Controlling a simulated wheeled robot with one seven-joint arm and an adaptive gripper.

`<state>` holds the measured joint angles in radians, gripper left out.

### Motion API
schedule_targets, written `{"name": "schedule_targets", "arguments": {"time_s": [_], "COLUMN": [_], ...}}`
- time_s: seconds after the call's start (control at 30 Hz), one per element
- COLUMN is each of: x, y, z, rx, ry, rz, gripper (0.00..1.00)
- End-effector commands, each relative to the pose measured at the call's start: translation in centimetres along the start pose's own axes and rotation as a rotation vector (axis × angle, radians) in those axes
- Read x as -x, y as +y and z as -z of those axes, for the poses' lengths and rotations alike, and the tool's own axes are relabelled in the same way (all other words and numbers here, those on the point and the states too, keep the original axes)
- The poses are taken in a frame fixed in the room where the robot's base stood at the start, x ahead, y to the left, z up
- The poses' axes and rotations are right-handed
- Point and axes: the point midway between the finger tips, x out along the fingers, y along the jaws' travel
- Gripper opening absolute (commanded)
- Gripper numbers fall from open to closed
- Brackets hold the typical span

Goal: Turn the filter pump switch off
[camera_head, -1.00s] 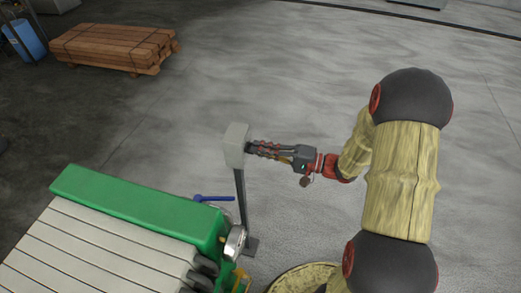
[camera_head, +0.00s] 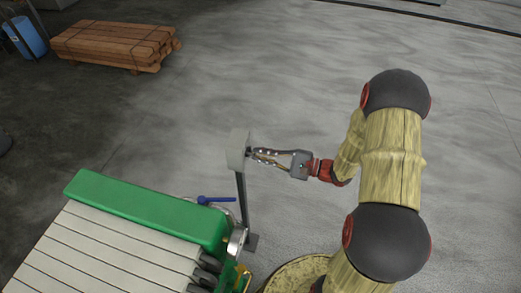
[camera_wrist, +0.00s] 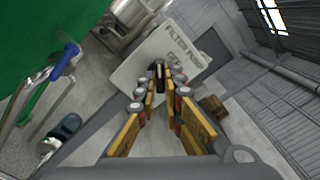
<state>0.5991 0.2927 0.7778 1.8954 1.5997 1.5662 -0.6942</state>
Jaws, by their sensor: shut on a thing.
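The filter pump switch box is a light grey box (camera_head: 237,150) on a dark post, standing beside the green machine in the head view. In the wrist view its tilted pale face (camera_wrist: 188,42) carries partly readable "FILTER PU" lettering. A small dark switch (camera_wrist: 159,70) sticks out of that face. My gripper (camera_head: 254,153) reaches the box from the right, its fingertips at the face. In the wrist view my gripper (camera_wrist: 161,84) has its fingers converging on the switch, shut on it. The fingertips partly hide the switch, and its exact setting cannot be told.
The green machine with pale slats (camera_head: 147,211) stands at lower left, close to the post. A blue-handled valve (camera_head: 216,200) projects beside the post. A wood stack (camera_head: 115,45) lies far off at upper left. The concrete floor behind the box is clear.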

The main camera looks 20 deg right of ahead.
Motion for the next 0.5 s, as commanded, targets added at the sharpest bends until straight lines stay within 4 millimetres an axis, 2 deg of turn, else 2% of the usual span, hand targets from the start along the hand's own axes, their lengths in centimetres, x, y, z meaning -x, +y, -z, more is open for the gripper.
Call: {"name": "schedule_targets", "arguments": {"time_s": [0.5], "x": [0.02], "y": [-0.06], "z": [-0.18], "rx": [-0.492], "ry": [0.002], "rz": [-0.002], "gripper": [0.00]}}
